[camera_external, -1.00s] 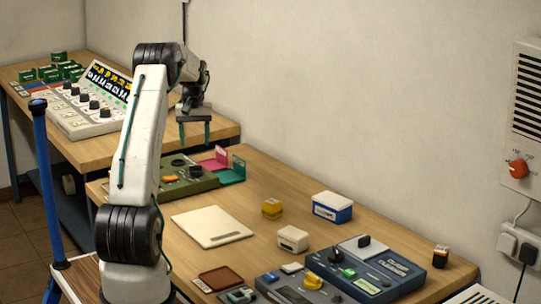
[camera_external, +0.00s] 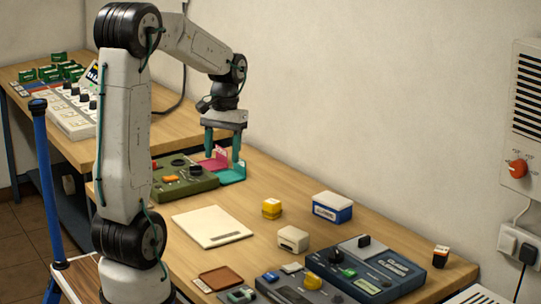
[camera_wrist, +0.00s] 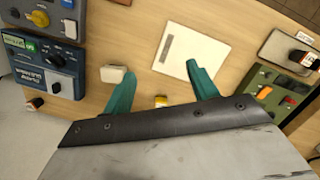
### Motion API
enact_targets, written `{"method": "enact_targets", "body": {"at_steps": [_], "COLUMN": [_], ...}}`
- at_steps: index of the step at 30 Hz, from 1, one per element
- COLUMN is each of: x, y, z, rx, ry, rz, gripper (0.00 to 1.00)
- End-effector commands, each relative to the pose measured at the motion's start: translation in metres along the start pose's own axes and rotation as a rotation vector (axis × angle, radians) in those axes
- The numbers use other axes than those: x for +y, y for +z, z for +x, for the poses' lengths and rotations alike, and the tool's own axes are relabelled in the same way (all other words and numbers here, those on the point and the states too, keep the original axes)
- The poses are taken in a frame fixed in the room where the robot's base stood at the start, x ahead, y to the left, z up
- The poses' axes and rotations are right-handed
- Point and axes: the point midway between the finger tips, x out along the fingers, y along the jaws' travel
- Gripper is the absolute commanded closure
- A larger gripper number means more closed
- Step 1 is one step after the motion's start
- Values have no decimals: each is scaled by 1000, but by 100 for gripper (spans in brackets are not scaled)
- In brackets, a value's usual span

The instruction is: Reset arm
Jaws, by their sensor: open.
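My gripper (camera_external: 223,146) is at the end of my raised arm, pointing down over the back part of the near table. Its two green fingers are apart with nothing between them. In the external view they overlap the pink and teal holders (camera_external: 230,171) behind or below them; the exact gap cannot be told. In the wrist view the gripper (camera_wrist: 160,88) shows both fingers spread, with the white flat plate (camera_wrist: 190,52) on the table beyond them.
An olive device (camera_external: 183,180) stands near the gripper. A panel (camera_external: 78,110) stands on the far table. The wall is behind.

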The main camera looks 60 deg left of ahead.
Motion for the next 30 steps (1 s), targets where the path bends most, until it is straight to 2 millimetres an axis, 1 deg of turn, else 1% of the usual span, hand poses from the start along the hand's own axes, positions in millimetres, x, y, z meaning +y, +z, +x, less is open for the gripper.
{"method": "enact_targets", "body": {"at_steps": [1, 2, 3, 5, 6, 8, 9, 12, 15, 18, 21, 24, 30], "x": [14, 21, 29, 40, 46, 53, 57, 65, 69, 73, 78, 81, 82], "y": [26, 41, 60, 88, 107, 133, 150, 189, 218, 237, 246, 250, 250], "z": [-4, -4, -4, -2, 0, 3, 6, 14, 21, 22, 15, 11, 11], "rx": [13, 18, 26, 39, 48, 65, 77, 113, 158, 205, 252, 273, 270], "ry": [-6, -9, -12, -17, -21, -25, -27, -30, -28, -21, -11, -6, -7], "rz": [43, 67, 99, 145, 177, 224, 256, 335, 404, 461, 503, 531, 536], "gripper": [41, 41, 41, 41, 41, 41, 41, 41, 41, 41, 41, 41, 41]}}
